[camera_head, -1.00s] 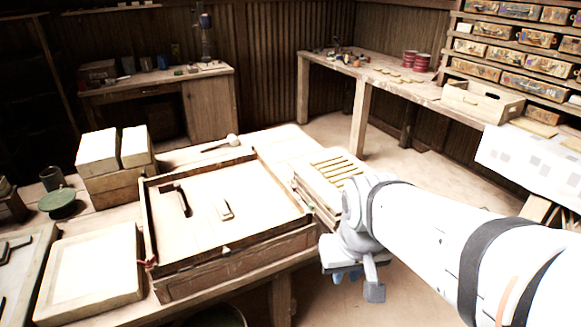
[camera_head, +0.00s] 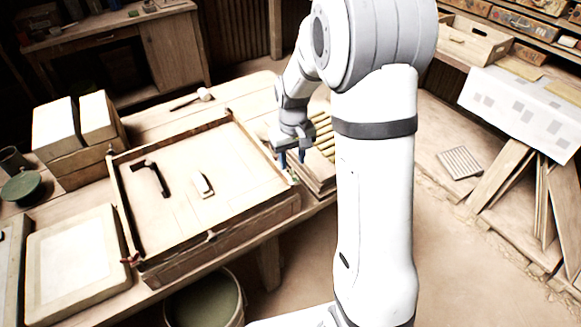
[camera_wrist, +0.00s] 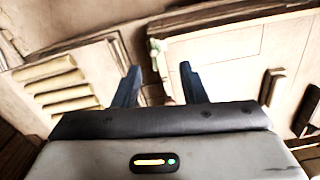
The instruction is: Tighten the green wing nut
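A small green part, which looks like the green wing nut (camera_wrist: 154,46), sits at the edge of the wooden press frame in the wrist view. In the head view the wing nut (camera_head: 295,179) is a tiny green spot at the frame's right edge. The wooden press frame (camera_head: 222,226) lies on the bench. My gripper (camera_wrist: 160,68) is open with nothing between its two blue fingers. The wing nut shows just beyond the fingertips, slightly left of the middle of the gap. In the head view my gripper (camera_head: 290,160) hangs at the frame's right edge, partly hidden by my arm.
A black-handled tool (camera_head: 160,180) and a small light block (camera_head: 203,185) lie inside the frame. A red part (camera_head: 130,260) is at its front left corner. Slatted wood stacks (camera_head: 324,140) stand close right of my gripper. A bucket (camera_head: 205,300) is below the bench.

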